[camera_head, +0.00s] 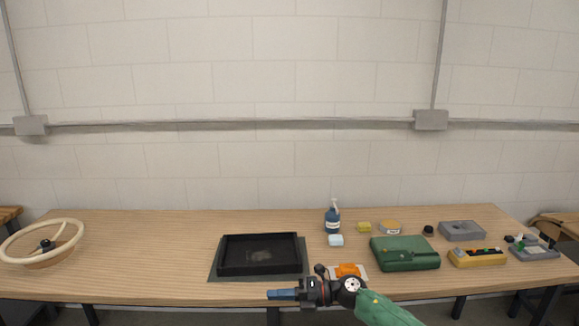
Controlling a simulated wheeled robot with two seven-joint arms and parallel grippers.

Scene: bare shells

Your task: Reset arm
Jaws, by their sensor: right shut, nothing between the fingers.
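My right gripper (283,294) shows at the bottom centre of the head view, at the front edge of the wooden table (160,240). Its blue fingers point left and are shut with nothing between them. My green right arm (385,309) comes in from the bottom right. The gripper is in front of and below a black tray (225,268) on a dark mat (303,256). My left gripper is not in view.
A cream ring-shaped basket (72,230) stands at the far left. A blue pump bottle (333,220), a green case (405,262), a yellow device (478,258) and a grey box (461,231) stand right of centre. The table's left-middle part is clear.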

